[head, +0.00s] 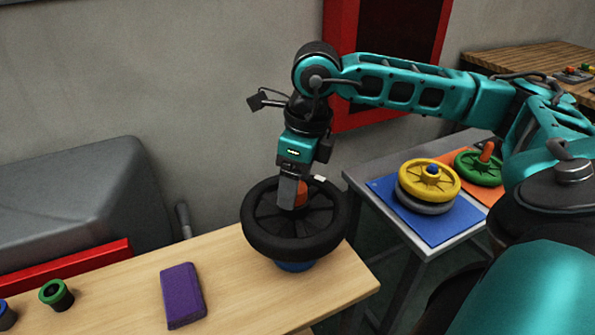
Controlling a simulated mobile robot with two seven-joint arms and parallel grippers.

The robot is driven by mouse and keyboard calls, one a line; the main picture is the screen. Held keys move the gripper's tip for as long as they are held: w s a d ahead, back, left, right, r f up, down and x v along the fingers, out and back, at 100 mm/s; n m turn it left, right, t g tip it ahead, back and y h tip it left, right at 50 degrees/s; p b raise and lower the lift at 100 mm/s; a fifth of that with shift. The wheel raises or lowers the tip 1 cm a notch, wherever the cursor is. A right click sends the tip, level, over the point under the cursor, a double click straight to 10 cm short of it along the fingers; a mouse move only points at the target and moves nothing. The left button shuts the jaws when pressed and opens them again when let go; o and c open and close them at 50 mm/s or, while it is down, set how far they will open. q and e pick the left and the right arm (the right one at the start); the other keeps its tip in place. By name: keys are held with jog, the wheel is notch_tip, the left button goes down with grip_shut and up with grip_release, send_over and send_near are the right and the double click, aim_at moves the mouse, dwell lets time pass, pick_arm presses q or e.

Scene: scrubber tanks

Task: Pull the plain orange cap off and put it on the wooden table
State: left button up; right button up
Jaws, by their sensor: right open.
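The plain orange cap (301,197) sits at the centre of a black spoked wheel (262,240). The wheel lies flat, raised on a blue base (294,266) at the right end of the light wooden table (240,290). My right gripper (296,197) points down over the cap with its jaws open. One finger covers the cap's left side, so I cannot tell whether the fingers touch it. My left gripper is not in view.
A purple block (182,295) and a green-and-black ring (56,294) lie on the wooden table. A grey table (370,170) at right holds yellow, grey and green wheels. Another wooden table (520,62) stands at back right. Bare tabletop lies around the block.

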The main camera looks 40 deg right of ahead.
jog(key=c, duration=1.1)
jog(key=o, duration=0.4)
jog(key=c, duration=0.5)
jog(key=shift+c, duration=0.2)
jog(key=shift+r+p, duration=0.75)
jog(key=shift+r, duration=0.4)
jog(key=shift+r+p, duration=2.15)
jog(key=shift+r, duration=0.75)
